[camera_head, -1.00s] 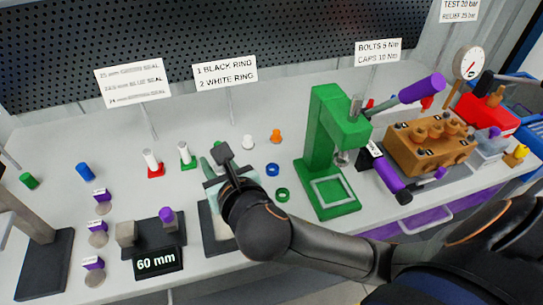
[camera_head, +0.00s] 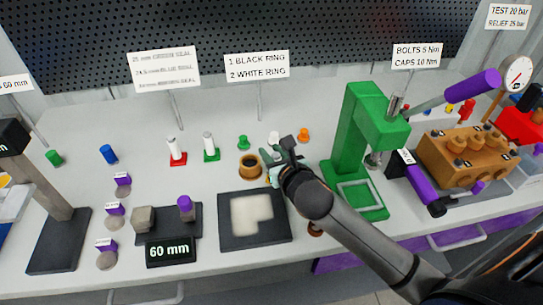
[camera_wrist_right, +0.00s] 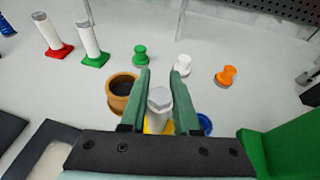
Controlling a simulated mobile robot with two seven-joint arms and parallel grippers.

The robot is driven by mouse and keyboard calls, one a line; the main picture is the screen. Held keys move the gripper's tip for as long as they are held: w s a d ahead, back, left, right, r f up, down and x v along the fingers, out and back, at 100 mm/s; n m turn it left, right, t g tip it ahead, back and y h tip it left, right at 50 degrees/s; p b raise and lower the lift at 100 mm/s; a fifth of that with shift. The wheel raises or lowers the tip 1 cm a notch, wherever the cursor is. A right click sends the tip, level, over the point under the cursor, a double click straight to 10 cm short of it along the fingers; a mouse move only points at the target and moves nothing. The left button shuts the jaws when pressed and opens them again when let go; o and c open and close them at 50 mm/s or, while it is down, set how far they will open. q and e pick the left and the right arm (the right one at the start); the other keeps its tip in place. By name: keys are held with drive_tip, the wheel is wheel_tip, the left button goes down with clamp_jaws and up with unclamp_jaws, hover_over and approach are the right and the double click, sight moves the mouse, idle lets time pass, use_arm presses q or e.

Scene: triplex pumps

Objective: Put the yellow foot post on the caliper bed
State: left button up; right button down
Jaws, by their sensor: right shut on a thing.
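The yellow foot post (camera_wrist_right: 159,105) is a white post with a grey top and a yellow foot, upright between the fingers in the right wrist view. My right gripper (camera_wrist_right: 160,95) is shut on it; the foot is partly hidden behind the gripper body. In the head view my right gripper (camera_head: 281,158) is right of the brown cup and largely hides the post. The caliper bed (camera_head: 184,236), a dark slab with a grey block (camera_head: 144,218) and a purple-topped block (camera_head: 186,208), lies left of the gripper, behind the 60 mm display (camera_head: 170,250). My left gripper is out of view.
The brown cup (camera_head: 250,167) stands close beside my gripper. A dark pad with a pale patch (camera_head: 227,238) lies between gripper and caliper bed. Red-footed (camera_head: 175,152) and green-footed (camera_head: 210,147) posts stand behind. A green press (camera_head: 355,140) rises at the right.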

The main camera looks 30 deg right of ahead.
drive_tip(key=shift+f, duration=0.35)
drive_tip(key=c, duration=0.6)
unclamp_jaws()
drive_tip(key=shift+c, duration=0.2)
drive_tip(key=shift+r, duration=0.1)
